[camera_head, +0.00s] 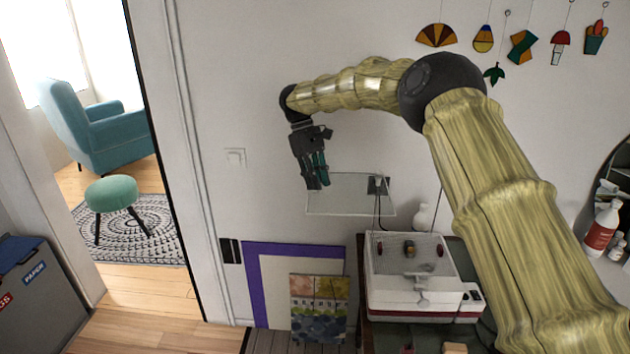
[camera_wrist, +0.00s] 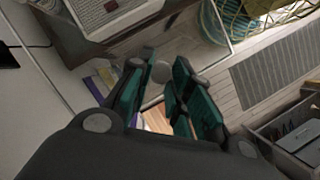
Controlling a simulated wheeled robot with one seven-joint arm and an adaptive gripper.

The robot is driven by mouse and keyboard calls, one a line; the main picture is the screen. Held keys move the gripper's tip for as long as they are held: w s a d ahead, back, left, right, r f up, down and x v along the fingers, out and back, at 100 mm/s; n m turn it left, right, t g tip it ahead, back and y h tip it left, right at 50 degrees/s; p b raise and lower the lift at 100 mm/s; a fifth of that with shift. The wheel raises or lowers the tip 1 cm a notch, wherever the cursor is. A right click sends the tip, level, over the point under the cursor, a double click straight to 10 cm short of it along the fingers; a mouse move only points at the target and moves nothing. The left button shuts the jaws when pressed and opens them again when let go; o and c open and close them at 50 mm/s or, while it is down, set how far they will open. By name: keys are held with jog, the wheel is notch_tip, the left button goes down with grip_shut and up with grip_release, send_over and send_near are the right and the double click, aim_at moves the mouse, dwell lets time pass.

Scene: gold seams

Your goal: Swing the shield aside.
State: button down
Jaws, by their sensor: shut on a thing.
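The shield (camera_head: 350,200) is a clear, flat panel in the head view. A dark bracket at its right end (camera_head: 378,185) joins it to an arm or cable above the white machine. My gripper (camera_head: 318,184) points down at the shield's left end, with its fingers on the panel's edge. In the wrist view the teal-padded fingers of my gripper (camera_wrist: 165,72) are close together, with a narrow gap between them. The clear panel is hard to make out there, so the exact contact is unclear.
The white machine (camera_head: 415,305) stands on a bench below and right of the shield. Framed pictures (camera_head: 320,310) lean on the wall below. Glass ornaments (camera_head: 437,36) hang at upper right. A white bottle (camera_head: 423,217) stands behind the machine.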

jog(key=shift+d+r, duration=0.1)
jog(key=shift+r, duration=0.05)
jog(key=c, duration=1.3)
grip_release()
jog(key=shift+s, duration=0.1)
jog(key=shift+o, duration=0.2)
jog(key=v, duration=1.2)
